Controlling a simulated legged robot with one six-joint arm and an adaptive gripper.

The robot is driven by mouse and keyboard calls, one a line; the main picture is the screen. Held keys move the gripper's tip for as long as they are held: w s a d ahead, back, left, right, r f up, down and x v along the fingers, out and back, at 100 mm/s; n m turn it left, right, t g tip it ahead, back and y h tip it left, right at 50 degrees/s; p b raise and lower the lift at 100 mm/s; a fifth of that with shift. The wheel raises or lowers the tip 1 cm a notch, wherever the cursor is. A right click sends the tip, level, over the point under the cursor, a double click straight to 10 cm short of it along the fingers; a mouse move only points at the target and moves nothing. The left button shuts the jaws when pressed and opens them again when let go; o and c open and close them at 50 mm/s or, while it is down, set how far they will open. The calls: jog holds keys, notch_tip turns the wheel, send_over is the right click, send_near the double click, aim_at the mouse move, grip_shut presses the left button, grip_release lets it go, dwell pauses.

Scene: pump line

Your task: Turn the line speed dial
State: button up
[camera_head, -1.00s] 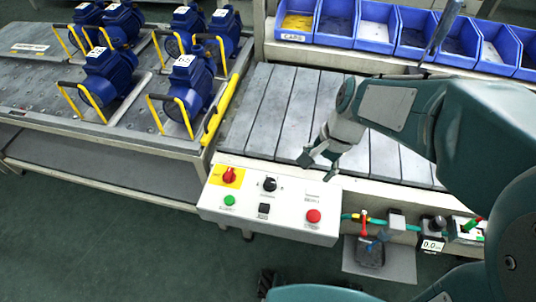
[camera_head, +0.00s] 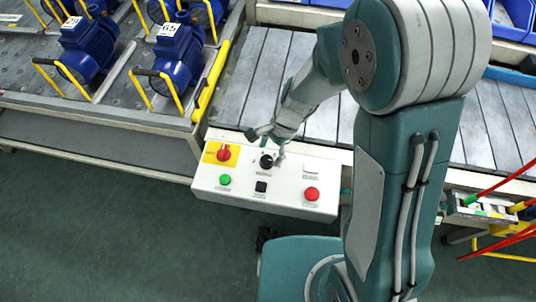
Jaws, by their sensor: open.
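A white control box (camera_head: 210,190) stands at the front edge of the line. A black rotary dial (camera_head: 266,161) sits in its upper middle; its small label cannot be read. My gripper (camera_head: 266,147) is open over the upper edge of the box. One finger appears just right of the dial and the other up and left of it. Whether a finger touches the dial cannot be told from this view.
On the box are a red rotary switch (camera_head: 224,153) on a yellow plate, a green button (camera_head: 225,180), a black square button (camera_head: 261,187) and a red button (camera_head: 312,194). Blue motors (camera_head: 88,50) stand on the left table. My arm hides much of the right side.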

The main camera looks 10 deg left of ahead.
jog(key=shift+x, duration=1.1)
jog(key=shift+c, duration=0.6)
grip_shut()
jog(key=shift+n, duration=0.4)
jog(key=n+h, duration=0.1)
jog(key=n, duration=0.2)
jog(key=n+g+h, duration=0.1)
jog(key=n, duration=0.1)
jog(key=shift+w+a+n+g, duration=0.1)
jog(key=shift+a+n+g, duration=0.05)
jog(key=shift+n+g, duration=0.2)
jog(key=n+h, duration=0.2)
jog(key=n, duration=0.3)
jog(key=shift+a, duration=0.15)
jog(key=shift+n, duration=0.35)
